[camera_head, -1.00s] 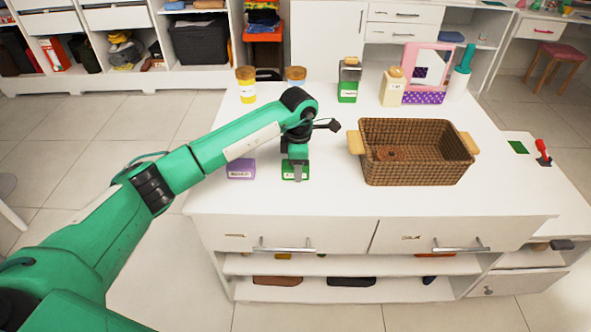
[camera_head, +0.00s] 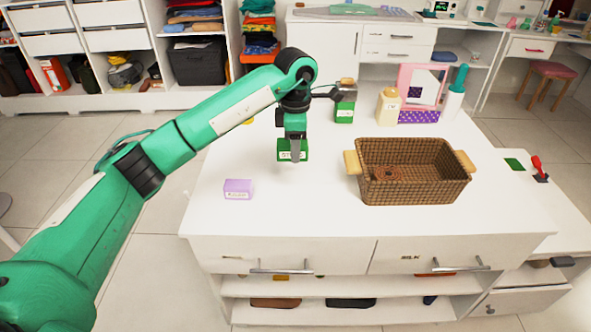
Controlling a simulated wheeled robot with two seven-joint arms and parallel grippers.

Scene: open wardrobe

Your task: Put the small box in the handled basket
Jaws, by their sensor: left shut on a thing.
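My left gripper (camera_head: 294,155) points down and is shut on a small green box (camera_head: 284,156) with a white label. It holds the box above the white counter, to the left of the handled basket. The brown woven handled basket (camera_head: 415,195) has tan handles at both ends and stands on the right part of the counter. A small purple box (camera_head: 238,189) with a label sits on the counter, left of and below my gripper. My right gripper is not in view.
Behind the basket stand a green labelled container (camera_head: 345,108), a cream bottle (camera_head: 388,106), a pink-framed mirror (camera_head: 422,85) and a white holder (camera_head: 453,104). A red-handled item (camera_head: 539,168) is at the right. The counter (camera_head: 310,210) is clear between purple box and basket.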

